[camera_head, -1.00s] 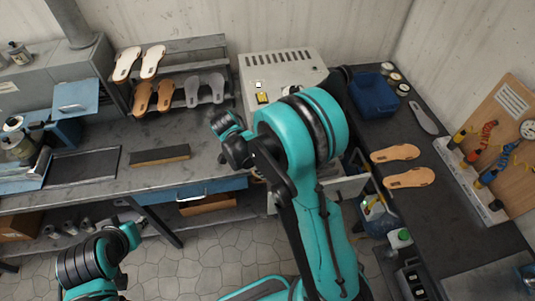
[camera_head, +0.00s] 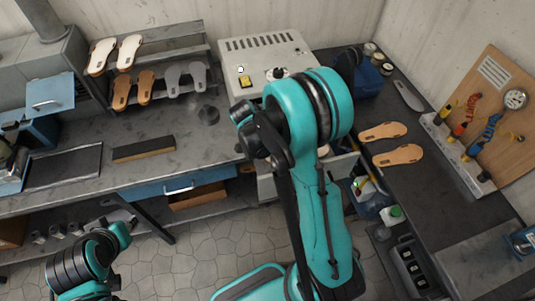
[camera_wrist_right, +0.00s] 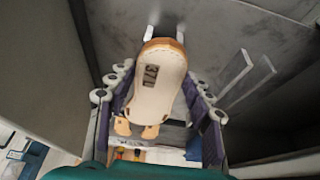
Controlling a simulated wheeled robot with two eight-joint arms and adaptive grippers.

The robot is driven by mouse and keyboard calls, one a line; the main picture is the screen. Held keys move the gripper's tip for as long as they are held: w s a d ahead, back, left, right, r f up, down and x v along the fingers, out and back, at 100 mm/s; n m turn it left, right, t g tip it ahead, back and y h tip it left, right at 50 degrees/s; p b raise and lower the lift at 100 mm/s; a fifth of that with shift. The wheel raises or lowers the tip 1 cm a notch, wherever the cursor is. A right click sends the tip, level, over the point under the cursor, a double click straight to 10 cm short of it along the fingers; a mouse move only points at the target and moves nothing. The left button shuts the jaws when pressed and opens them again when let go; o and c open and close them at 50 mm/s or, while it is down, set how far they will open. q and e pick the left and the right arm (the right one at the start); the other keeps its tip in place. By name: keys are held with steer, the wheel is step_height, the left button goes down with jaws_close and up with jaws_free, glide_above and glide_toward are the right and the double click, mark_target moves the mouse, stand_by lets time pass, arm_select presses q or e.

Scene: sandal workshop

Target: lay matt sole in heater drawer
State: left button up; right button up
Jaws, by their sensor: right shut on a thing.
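In the right wrist view, my right gripper (camera_wrist_right: 165,36) is shut on a pale cream sole (camera_wrist_right: 160,85) with a tan edge, marked with a 37 and a letter. The sole lies lengthwise between the fingers. In the head view, my right arm hides this gripper and the sole. The beige heater (camera_head: 262,50) with a slotted top stands at the back of the bench. A pale open drawer (camera_head: 345,167) shows below it, mostly hidden behind my right arm. My left arm is at the lower left; its gripper is not clearly visible.
White soles (camera_head: 130,50), brown soles (camera_head: 146,86) and grey soles (camera_head: 172,80) stand on a rack at the left. Two tan soles (camera_head: 398,155) and a grey sole (camera_head: 408,96) lie on the right bench. A blue drawer (camera_head: 178,188) is under the left bench.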

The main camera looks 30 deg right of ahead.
steer(key=shift+d, duration=0.2)
steer(key=shift+f+b, duration=0.2)
steer(key=shift+b, duration=0.1)
stand_by(0.3)
steer(key=o, duration=1.3)
steer(key=v, duration=1.2)
steer(key=shift+s, duration=0.1)
